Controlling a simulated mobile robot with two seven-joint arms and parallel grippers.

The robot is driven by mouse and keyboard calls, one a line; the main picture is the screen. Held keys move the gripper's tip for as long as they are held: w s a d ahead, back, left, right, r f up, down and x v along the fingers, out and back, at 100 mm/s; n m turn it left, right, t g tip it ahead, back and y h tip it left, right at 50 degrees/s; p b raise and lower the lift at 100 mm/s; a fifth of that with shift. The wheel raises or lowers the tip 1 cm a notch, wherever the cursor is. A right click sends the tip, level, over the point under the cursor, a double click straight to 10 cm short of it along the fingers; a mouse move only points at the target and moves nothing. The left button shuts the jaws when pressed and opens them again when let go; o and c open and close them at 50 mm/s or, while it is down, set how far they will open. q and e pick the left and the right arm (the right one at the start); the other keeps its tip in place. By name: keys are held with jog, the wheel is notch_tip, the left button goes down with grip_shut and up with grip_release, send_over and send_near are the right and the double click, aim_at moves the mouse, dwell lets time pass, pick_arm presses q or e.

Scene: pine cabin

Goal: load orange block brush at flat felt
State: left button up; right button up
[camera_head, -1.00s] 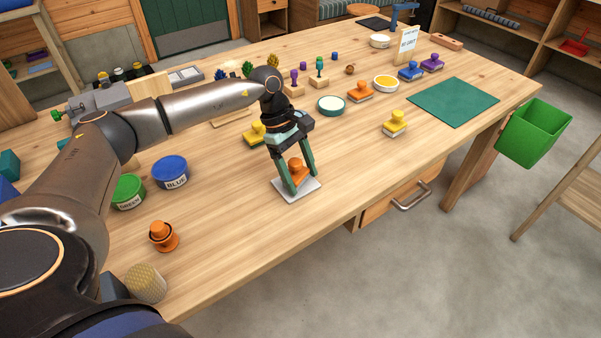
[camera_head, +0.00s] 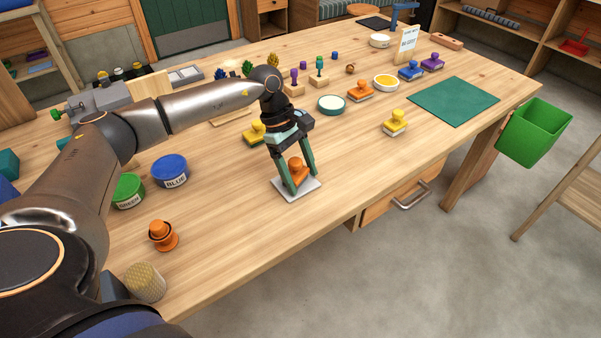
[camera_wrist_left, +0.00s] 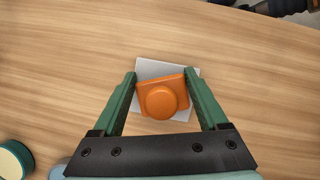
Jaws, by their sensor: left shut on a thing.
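An orange block brush (camera_head: 297,171) with a round knob sits over a flat pale grey square (camera_head: 301,192), likely the flat felt, on the workbench. My left gripper (camera_head: 298,182) reaches down over it with its green fingers on either side of the brush, shut on it. In the left wrist view the orange brush (camera_wrist_left: 162,97) lies between the fingers, slightly turned on the pale square (camera_wrist_left: 152,68). Whether the brush's underside touches the square is hidden. Another orange block brush (camera_head: 360,92) stands farther back, beside a white bowl of yellow. My right gripper is not in view.
Yellow brushes (camera_head: 395,123) and (camera_head: 254,134) stand apart on the workbench. A teal-rimmed dish (camera_head: 331,104), a blue tub (camera_head: 170,172) and a green tub (camera_head: 128,191) stand around. A green mat (camera_head: 454,102) lies at right. Bare wood surrounds the pale square.

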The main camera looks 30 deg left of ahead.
aim_at(301, 164)
pick_arm(q)
jog(key=shift+f, duration=0.1)
dwell(0.4)
jog(key=shift+r+p, duration=2.2)
jog(key=shift+r, duration=1.35)
